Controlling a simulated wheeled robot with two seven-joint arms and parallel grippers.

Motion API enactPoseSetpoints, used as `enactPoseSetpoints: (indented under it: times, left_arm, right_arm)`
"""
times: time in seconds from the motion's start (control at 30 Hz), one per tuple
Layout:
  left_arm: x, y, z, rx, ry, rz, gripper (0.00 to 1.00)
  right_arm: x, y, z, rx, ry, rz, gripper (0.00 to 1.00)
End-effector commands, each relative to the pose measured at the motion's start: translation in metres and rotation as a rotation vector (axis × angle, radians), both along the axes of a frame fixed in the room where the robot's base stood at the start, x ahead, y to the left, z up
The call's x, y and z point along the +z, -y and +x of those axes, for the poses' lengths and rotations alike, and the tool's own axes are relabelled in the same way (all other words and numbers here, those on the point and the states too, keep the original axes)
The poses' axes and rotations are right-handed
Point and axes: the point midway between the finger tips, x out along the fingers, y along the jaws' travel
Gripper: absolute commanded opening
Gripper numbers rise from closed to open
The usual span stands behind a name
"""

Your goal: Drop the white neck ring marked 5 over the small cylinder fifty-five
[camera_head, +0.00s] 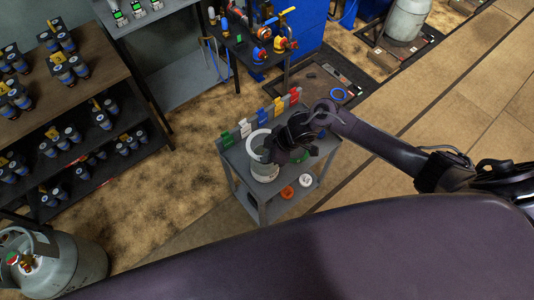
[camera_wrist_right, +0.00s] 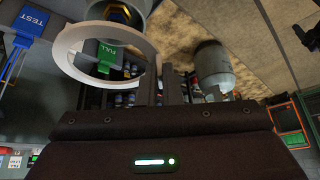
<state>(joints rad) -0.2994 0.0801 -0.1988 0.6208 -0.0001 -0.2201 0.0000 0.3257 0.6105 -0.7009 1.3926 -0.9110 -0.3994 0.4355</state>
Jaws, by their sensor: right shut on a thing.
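My right gripper (camera_head: 274,152) is shut on the white neck ring (camera_head: 256,139) above the grey cart. The ring is also large at the upper left in the right wrist view (camera_wrist_right: 64,48), beside the fingers (camera_wrist_right: 158,84). Its mark cannot be read. A small pale cylinder (camera_head: 264,173) stands on the cart just below the ring and gripper. Its top is partly hidden, and I cannot tell whether the ring touches it. My left gripper is not in view.
A shelf (camera_head: 88,95) and a large grey cylinder (camera_head: 70,268) stand left.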

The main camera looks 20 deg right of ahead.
Motion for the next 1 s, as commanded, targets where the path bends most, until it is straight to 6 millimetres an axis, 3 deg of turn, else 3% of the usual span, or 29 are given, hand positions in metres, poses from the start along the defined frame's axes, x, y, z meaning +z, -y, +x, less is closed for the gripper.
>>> enactPoseSetpoints:
  times: [0.57, 1.0]
  left_arm:
    - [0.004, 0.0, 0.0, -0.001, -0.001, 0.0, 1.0]
    - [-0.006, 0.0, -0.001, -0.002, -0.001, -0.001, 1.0]
  right_arm:
    - [0.001, 0.0, 0.0, 0.0, 0.0, 0.0, 0.0]
    - [-0.011, 0.0, 0.0, -0.001, 0.0, 0.001, 0.0]
